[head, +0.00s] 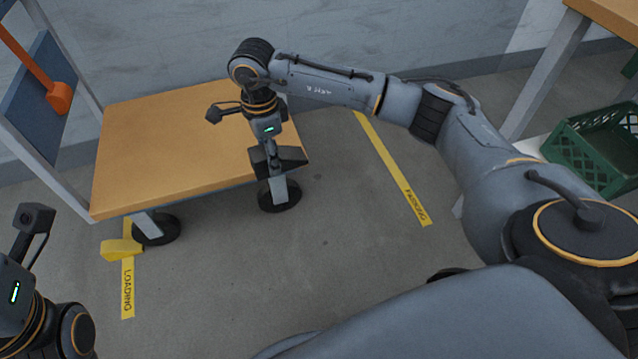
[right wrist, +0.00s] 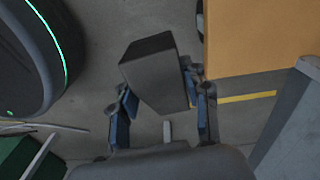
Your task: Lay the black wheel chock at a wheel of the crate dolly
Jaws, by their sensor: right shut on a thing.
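The black wheel chock (head: 289,158) is a dark wedge held in my right gripper (head: 278,178). In the right wrist view the chock (right wrist: 152,72) sits between the two fingers. The gripper points down in front of the dolly's near right corner. The crate dolly (head: 150,145) has a tan deck and grey posts. I cannot tell whether the chock touches the dolly. Of my left arm only the wrist shows at the left edge; its fingers are out of frame.
A yellow chock (head: 121,250) lies beside the front left wheel, on the yellow LOADING strip (head: 128,290). A PACKING strip (head: 395,175) runs across the floor right of the dolly. A green crate (head: 590,150) is at the right by a table. The floor between is clear.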

